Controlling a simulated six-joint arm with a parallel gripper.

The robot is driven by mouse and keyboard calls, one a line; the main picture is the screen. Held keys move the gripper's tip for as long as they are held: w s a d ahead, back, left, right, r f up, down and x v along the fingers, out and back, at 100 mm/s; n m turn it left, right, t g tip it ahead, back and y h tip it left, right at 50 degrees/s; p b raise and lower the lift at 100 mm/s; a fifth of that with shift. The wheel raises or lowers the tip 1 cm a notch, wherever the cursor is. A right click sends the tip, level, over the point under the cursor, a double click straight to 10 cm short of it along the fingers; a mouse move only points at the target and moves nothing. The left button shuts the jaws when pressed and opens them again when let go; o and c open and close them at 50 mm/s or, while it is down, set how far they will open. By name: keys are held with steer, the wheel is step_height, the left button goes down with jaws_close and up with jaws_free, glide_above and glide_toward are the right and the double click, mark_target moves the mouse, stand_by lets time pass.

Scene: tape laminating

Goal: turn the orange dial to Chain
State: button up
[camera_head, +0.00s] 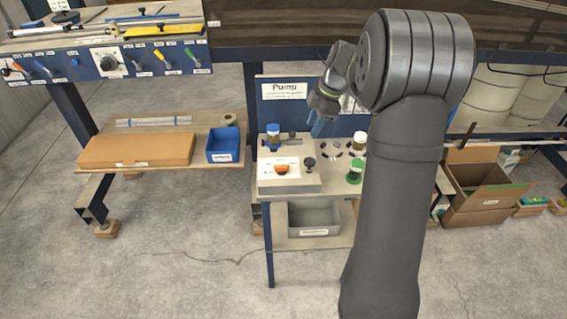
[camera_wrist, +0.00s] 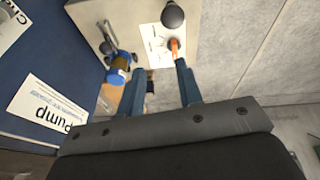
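The orange dial (camera_head: 282,169) sits on a white plate on top of a grey box (camera_head: 289,187) on the pump bench. It also shows in the wrist view (camera_wrist: 174,47), ahead of my fingertips, with the white label plate (camera_wrist: 158,43) around it. The lettering on the plate is too small to read, so I cannot tell the dial's setting. My gripper (camera_wrist: 160,82) is open, with two blue fingers apart and nothing between them. In the head view my gripper (camera_head: 318,126) is above the back of the bench, behind and right of the dial, not touching it.
A black knob (camera_head: 309,163) stands right of the dial. A blue-lidded jar (camera_head: 273,135) is behind it, and a green-lidded jar (camera_head: 355,171) is at the right. The blue "Pump" panel (camera_head: 285,108) rises behind the bench. A grey bin (camera_head: 314,218) sits below.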

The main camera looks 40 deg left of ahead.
steer(key=s+r+m+g, duration=0.1)
steer(key=s+r, duration=0.1)
steer(key=s, duration=0.1)
glide_toward(282, 166)
steer(key=shift+y, duration=0.3)
steer(key=x, duration=0.8)
steer(key=shift+d+f, duration=0.1)
steer(key=shift+f, duration=0.25)
jaws_close()
